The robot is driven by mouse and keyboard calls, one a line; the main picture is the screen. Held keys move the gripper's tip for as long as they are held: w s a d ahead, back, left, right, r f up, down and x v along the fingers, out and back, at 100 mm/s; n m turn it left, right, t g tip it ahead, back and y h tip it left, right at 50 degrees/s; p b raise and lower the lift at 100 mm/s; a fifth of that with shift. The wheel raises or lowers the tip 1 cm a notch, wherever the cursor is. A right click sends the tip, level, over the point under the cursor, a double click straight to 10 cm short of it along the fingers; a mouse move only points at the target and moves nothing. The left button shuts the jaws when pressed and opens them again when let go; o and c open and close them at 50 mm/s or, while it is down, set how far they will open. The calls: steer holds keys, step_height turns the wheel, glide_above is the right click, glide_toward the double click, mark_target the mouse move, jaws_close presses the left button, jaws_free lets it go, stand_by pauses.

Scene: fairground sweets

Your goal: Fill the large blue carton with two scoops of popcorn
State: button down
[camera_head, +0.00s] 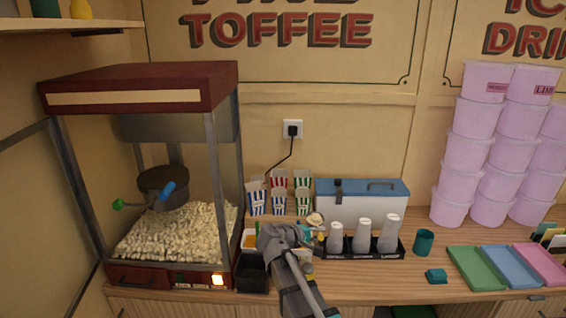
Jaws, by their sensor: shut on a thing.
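The blue-striped cartons stand on the counter behind my gripper. The large blue carton (257,199) is at the left end of the front row, upright, and a smaller blue carton (279,202) is beside it. Whether they hold anything is too small to tell. Popcorn (175,232) lies heaped in the popcorn machine (140,89) at the left. My gripper (312,235) is in front of and right of the cartons, partly hidden by my own wrist. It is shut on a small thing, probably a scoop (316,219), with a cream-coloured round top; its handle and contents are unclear.
Red cartons (279,179) and green cartons (303,202) stand beside the blue ones. A blue-lidded box (360,205) is behind a black rack (364,254) of shakers. A dark bin (252,275) stands by the machine. A teal cup (424,242) and trays (475,268) are right.

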steer(key=w+a+r+n+t+y+p, duration=0.2)
steer(key=w+a+r+n+y+p, duration=0.1)
steer(key=w, duration=0.5)
steer(key=w+a+r+n+t+y+p, duration=0.2)
steer(key=w+a+r+n+y+p, duration=0.1)
steer(key=w, duration=0.5)
steer(key=w+a+r+n+t+y+p, duration=0.2)
steer(key=w+a+r+n+y+p, duration=0.1)
steer(key=w, duration=0.5)
step_height(320, 180, up, 2)
steer(key=shift+w+a+n+t+y+p, duration=0.3)
steer(key=shift+a+n+y+p, duration=0.15)
steer(key=shift+a, duration=0.5)
steer(key=shift+f, duration=0.15)
steer(key=s+a+n+t+y+b, duration=0.1)
steer(key=s+a+n+t+b, duration=0.1)
steer(key=n+b, duration=0.5)
steer(key=s+a+f+n+t+y+b, duration=0.1)
steer(key=a+n+t+b, duration=0.4)
steer(key=b, duration=0.5)
steer(key=shift+s+a+f+n+t, duration=0.25)
steer(key=shift+s+n+t, duration=0.25)
steer(key=shift+n+t, duration=0.95)
steer(key=shift+s, duration=0.15)
